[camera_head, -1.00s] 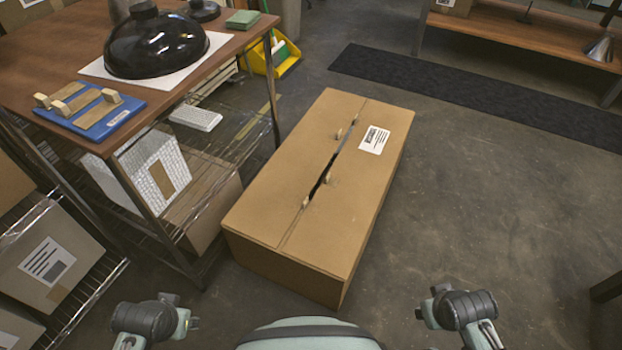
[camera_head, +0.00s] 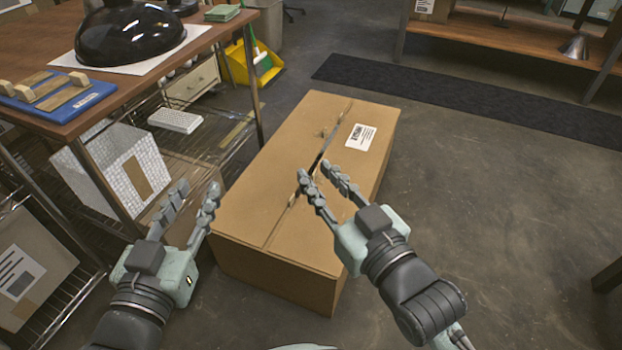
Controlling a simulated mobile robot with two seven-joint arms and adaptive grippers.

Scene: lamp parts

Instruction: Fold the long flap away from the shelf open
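A long brown cardboard box (camera_head: 285,240) stands on the floor beside the shelf. Its two long top flaps lie nearly flat and meet at a narrow dark gap along the middle. The long flap away from the shelf (camera_head: 361,168) carries a white label (camera_head: 360,137). The flap on the shelf side (camera_head: 267,170) is also down. My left gripper (camera_head: 190,194) is open and empty, in front of the box's left edge on the shelf side. My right gripper (camera_head: 322,174) is open, its fingers over the box top near the middle gap; whether they touch cannot be told.
The shelf table (camera_head: 107,101) at the left holds a black dome (camera_head: 130,40) and a blue tray (camera_head: 70,107). A yellow dustpan (camera_head: 240,64) stands behind the box. The floor right of the box is free. A dark mat (camera_head: 450,98) lies beyond.

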